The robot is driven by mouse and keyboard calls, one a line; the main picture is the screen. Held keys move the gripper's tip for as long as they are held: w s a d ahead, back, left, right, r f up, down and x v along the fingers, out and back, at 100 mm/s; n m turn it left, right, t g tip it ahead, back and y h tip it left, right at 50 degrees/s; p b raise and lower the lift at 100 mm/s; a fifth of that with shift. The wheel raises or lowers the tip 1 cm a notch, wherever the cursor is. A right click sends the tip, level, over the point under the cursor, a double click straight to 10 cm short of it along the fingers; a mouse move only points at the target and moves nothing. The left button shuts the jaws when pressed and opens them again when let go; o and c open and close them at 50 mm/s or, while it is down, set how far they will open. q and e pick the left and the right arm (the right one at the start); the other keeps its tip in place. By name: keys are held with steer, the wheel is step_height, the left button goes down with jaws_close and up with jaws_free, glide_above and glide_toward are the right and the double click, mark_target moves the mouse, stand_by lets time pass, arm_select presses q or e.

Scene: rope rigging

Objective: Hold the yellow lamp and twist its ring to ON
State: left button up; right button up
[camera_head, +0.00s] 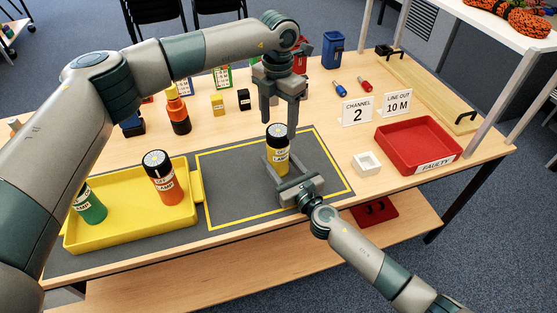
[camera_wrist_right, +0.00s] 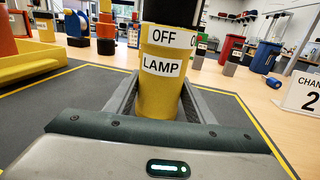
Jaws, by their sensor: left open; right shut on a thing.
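The yellow lamp (camera_head: 278,160) stands upright on the grey mat (camera_head: 232,190), inside its yellow outline. It has a black ring and top (camera_head: 277,132). The right wrist view shows its yellow body (camera_wrist_right: 160,98) with a LAMP label and an OFF label (camera_wrist_right: 162,38) above it; part of another label shows at the right edge. My right gripper (camera_head: 282,170) is shut on the lamp's lower body from the front, a finger on each side. My left gripper (camera_head: 280,118) points down, open, over the lamp's black top. Whether it touches the ring cannot be told.
A yellow tray (camera_head: 125,240) at left holds an orange lamp (camera_head: 162,180) and a green lamp (camera_head: 90,205). A red FAULTY tray (camera_head: 415,140), a small white box (camera_head: 367,164) and a CHANNEL 2 sign (camera_head: 356,111) stand at right. Several small items stand behind.

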arm_select(q)
steer(key=shift+r, duration=1.9)
steer(key=shift+c, duration=0.2)
steer(key=m, duration=0.3)
steer(key=r+m, duration=0.1)
steer(key=m, duration=0.1)
steer(key=shift+m, duration=0.4)
steer(key=shift+f, duration=0.1)
steer(key=shift+f, duration=3.55)
steer(key=n, duration=0.3)
steer(key=shift+r+n, duration=0.15)
steer(key=shift+n, duration=0.15)
steer(key=shift+m, duration=1.7)
